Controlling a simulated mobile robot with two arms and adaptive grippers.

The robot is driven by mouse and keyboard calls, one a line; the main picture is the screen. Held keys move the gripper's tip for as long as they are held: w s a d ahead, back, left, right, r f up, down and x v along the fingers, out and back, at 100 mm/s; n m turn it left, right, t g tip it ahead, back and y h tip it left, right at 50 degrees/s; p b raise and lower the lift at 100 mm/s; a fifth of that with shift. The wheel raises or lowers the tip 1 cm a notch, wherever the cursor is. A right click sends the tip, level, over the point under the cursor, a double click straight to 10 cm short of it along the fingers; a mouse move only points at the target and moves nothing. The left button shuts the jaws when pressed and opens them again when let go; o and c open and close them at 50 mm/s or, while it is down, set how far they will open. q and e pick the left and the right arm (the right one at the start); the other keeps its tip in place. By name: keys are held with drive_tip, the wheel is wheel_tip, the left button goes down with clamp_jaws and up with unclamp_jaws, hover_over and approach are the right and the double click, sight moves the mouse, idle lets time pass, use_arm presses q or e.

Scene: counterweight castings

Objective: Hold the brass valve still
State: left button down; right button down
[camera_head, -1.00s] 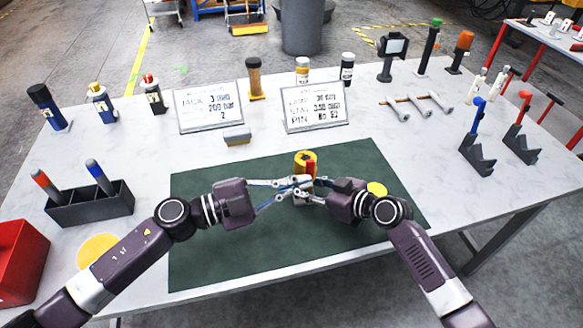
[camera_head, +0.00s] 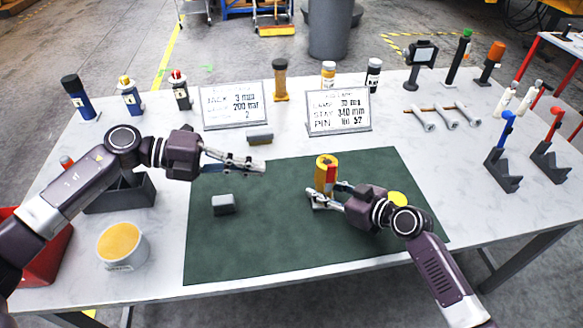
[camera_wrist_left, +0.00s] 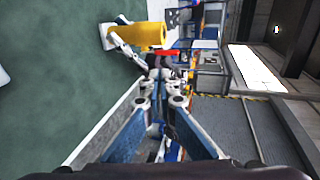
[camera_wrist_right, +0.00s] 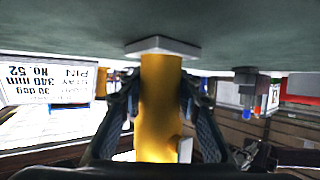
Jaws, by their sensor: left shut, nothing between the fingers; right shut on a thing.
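The brass valve (camera_head: 322,175) stands upright on the green mat (camera_head: 270,245), right of the mat's middle. It has a yellow cylindrical body, a red part on its side and a pale square base. My right gripper (camera_head: 318,198) is shut on the valve. In the right wrist view the valve body (camera_wrist_right: 160,105) is between the two fingers, its base against the mat. My left gripper (camera_head: 262,167) is shut and empty, above the mat and left of the valve, apart from it. In the left wrist view the valve (camera_wrist_left: 140,36) shows beyond the closed fingertips (camera_wrist_left: 165,85).
A grey block (camera_head: 223,205) lies on the mat's left part. Two sign plates (camera_head: 338,112) (camera_head: 232,103) stand behind the mat. A tub with a yellow top (camera_head: 120,243) and a dark holder (camera_head: 120,193) are at left. The mat's front middle is clear.

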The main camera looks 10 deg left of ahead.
use_arm(q)
approach(326, 174)
drive_tip(key=x, duration=0.5)
drive_tip(key=shift+s+d, duration=0.25)
drive_tip(key=shift+w+d+f, duration=0.1)
drive_tip(key=shift+w+d, duration=0.1)
drive_tip(key=shift+d, duration=0.4)
